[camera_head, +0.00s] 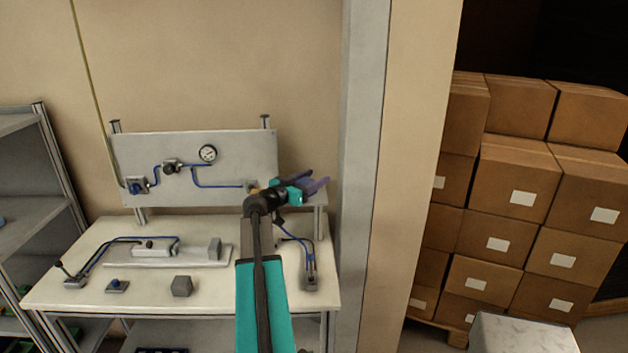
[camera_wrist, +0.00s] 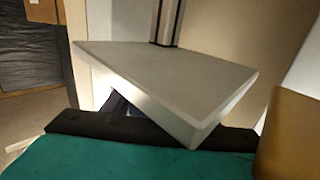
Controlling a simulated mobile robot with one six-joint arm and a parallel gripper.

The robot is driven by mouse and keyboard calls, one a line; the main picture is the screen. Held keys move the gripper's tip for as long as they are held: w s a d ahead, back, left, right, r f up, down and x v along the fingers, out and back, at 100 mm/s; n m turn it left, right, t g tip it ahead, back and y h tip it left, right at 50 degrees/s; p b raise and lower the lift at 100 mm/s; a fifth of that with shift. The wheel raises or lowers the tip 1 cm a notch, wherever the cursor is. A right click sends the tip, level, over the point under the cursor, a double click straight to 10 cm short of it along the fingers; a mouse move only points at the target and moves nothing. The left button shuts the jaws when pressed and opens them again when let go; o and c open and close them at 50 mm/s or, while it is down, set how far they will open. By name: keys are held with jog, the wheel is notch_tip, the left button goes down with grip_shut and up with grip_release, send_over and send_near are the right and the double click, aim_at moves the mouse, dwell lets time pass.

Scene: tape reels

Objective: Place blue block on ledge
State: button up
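My gripper (camera_head: 309,187) is at the right end of the panel in the head view. It has a teal body and two dark blue-purple, prong-like parts pointing right. I cannot tell whether these are only fingers or include a blue block. The ledge (camera_head: 319,203) is a small grey shelf just below and beside the gripper, partly hidden by it. In the wrist view the ledge (camera_wrist: 165,78) is a bare pale slab close in front of the teal gripper body. No blue block is clearly visible in either view. The fingertips do not show clearly in the wrist view.
The white workbench (camera_head: 60,285) holds a grey cube (camera_head: 182,286), a blue-knobbed part (camera_head: 117,286) and a fixture with blue tubing. The grey panel (camera_head: 235,150) stands behind. A wall pillar (camera_head: 362,180) is close right of the ledge, with stacked cartons (camera_head: 520,180) beyond.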

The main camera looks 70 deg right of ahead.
jog(key=shift+o, duration=1)
jog(key=shift+r+p, duration=0.25)
jog(key=shift+p, duration=0.15)
jog(key=b+v, duration=0.2)
jog(key=v, duration=0.3)
jog(key=b+v, duration=0.3)
jog(key=v, duration=0.3)
jog(key=shift+a+f, duration=0.15)
jog(key=shift+f, duration=0.05)
jog(key=shift+w+a+r+b, duration=0.1)
jog(key=shift+w+a+b, duration=0.05)
jog(key=shift+a+b, duration=0.2)
jog(key=shift+w, duration=0.1)
